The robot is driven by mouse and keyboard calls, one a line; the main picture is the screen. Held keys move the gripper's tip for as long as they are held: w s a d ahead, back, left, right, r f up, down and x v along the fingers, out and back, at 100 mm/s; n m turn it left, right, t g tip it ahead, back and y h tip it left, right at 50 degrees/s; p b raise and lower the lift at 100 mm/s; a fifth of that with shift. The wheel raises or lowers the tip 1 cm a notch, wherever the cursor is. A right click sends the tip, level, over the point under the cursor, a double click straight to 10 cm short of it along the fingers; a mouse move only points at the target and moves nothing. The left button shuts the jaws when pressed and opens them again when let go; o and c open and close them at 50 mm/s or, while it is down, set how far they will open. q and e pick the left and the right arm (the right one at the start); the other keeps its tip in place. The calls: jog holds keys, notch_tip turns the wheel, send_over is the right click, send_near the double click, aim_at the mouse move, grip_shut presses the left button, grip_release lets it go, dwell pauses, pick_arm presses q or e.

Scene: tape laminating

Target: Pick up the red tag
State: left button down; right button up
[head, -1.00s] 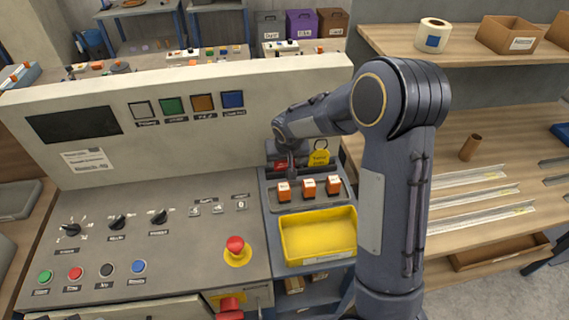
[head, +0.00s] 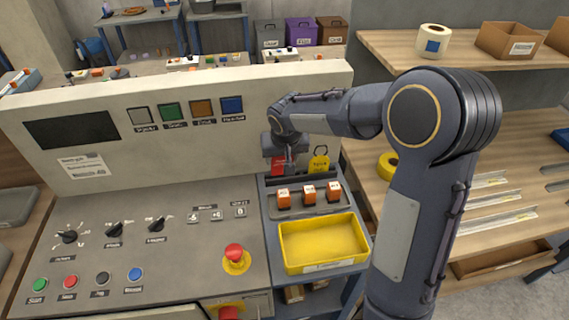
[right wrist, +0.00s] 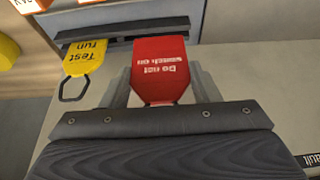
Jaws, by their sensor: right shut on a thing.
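The red tag (right wrist: 160,68) with white lettering sits between the fingers of my right gripper (right wrist: 162,88) in the right wrist view. The fingers close on its two sides. In the head view, the right gripper (head: 287,160) is in front of the panel, above the rack, and the red tag (head: 278,168) shows only partly below it. The yellow tag (head: 319,164) hangs just to the right of it. It also shows in the right wrist view (right wrist: 86,58), apart from the fingers. My left gripper is not in view.
Several orange-topped blocks (head: 309,194) stand in a row below the tags. A yellow bin (head: 323,243) sits nearer, with a red emergency button (head: 235,253) to its left. A yellow tape roll (head: 388,165) lies on the wooden shelf at right.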

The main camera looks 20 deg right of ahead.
jog(key=s+a+r+b, duration=0.2)
jog(key=s+a+r, duration=0.4)
jog(key=s, duration=0.3)
jog(key=shift+s+a+r+b, duration=0.2)
jog(key=shift+a+r+b, duration=0.1)
jog(key=shift+a+r, duration=0.15)
dwell(0.3)
